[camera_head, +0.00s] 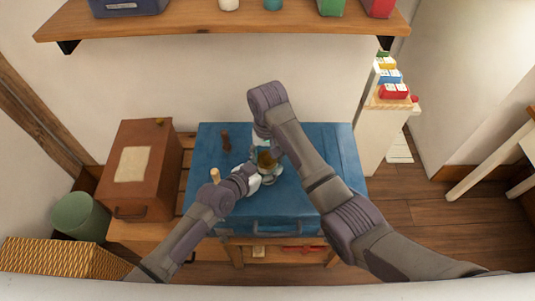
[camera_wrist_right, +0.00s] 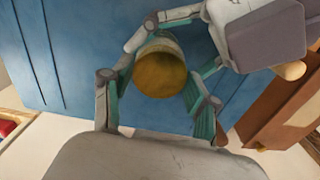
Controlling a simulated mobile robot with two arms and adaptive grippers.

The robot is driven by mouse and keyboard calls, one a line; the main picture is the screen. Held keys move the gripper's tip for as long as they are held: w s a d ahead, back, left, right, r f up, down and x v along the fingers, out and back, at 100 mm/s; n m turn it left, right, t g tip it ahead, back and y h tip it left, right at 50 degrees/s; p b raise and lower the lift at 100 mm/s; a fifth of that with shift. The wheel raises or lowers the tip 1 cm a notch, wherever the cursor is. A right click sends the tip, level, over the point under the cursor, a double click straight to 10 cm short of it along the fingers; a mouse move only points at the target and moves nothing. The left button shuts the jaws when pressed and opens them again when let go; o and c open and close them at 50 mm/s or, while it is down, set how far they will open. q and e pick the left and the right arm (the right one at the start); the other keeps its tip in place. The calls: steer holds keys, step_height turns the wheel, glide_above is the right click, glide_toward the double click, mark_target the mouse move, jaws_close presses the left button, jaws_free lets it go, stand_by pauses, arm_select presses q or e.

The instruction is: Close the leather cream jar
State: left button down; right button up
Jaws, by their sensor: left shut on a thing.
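The leather cream jar (camera_head: 266,159) is a small pale vessel with an amber-brown round top, above the blue chest top (camera_head: 315,145). My left gripper (camera_head: 254,178) is shut on the jar from the left. In the right wrist view, the jar's amber-brown top (camera_wrist_right: 161,74) faces the camera; I cannot tell whether this is a lid or cream. My right gripper (camera_wrist_right: 160,88) is open, its teal-padded fingers on either side of the jar top. In the head view, my right arm hides most of that gripper and part of the jar.
A dark brown peg-like item (camera_head: 226,141) and a light wooden-topped item (camera_head: 215,175) stand on the chest's left. A brown box (camera_head: 158,170) sits further left. A wall shelf (camera_head: 225,24) hangs above. The chest top's right side is clear.

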steer(key=o, duration=0.3)
steer(key=shift+r, duration=0.1)
steer(key=shift+r, duration=2.2)
steer(key=shift+c, duration=0.4)
